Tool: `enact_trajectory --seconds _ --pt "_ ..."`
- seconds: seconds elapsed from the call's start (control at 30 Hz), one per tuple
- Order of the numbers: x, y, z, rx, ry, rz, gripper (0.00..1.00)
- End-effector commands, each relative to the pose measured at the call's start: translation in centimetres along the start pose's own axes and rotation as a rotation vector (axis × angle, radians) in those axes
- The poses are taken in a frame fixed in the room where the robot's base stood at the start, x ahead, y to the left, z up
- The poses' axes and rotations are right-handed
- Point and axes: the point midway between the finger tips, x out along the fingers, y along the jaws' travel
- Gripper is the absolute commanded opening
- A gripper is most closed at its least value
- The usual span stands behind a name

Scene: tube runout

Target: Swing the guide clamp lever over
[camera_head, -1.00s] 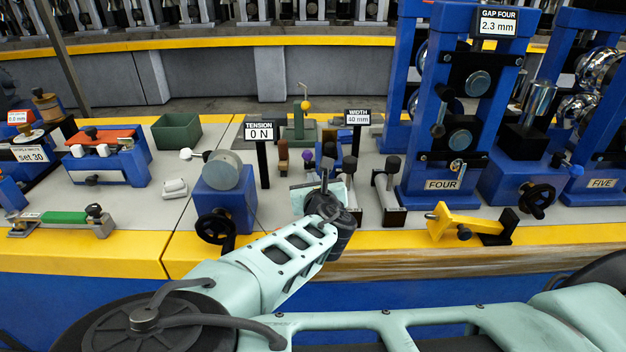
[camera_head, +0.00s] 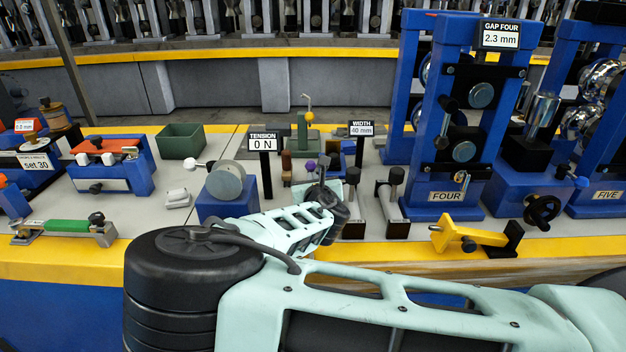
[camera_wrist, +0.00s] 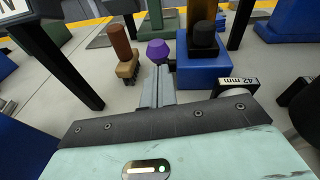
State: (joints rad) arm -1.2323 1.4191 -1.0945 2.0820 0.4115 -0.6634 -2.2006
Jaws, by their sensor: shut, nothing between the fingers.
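A purple knob (camera_wrist: 157,50), probably the end of the guide clamp lever, stands just beyond my fingertips in the wrist view. It also shows in the head view (camera_head: 311,165). Its arm is hidden behind my fingers. To its right is a blue block with a black knob (camera_wrist: 204,38). My gripper (camera_wrist: 157,72) is shut and empty, its tips close below the purple knob; I cannot tell whether they touch it. In the head view my gripper (camera_head: 322,178) is partly hidden by my wrist.
A brown-handled brush (camera_wrist: 122,45) stands left of the knob. A "42 mm" tag (camera_wrist: 237,84) lies at the right. The tension sign (camera_head: 263,142) and width sign (camera_head: 361,129) stand nearby. Roller stand FOUR (camera_head: 445,195) and a yellow bracket (camera_head: 468,234) are farther right.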

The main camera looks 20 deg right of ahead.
Motion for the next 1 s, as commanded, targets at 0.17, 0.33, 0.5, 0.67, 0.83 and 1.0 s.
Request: enact_trajectory --seconds 0.17,0.33,0.5,0.67,0.83,1.0 --pt "0.0 -0.1 0.7 0.004 0.031 0.002 0.00" --pt "0.1 -0.1 0.6 0.007 0.051 0.005 0.00" --pt "0.1 -0.1 0.9 0.010 0.071 0.008 0.00" --pt "0.2 -0.2 1.4 0.015 0.099 0.011 0.00" --pt "0.4 -0.3 2.2 0.022 0.163 0.018 0.00" --pt "0.7 -0.6 3.5 0.035 0.265 0.030 0.00"
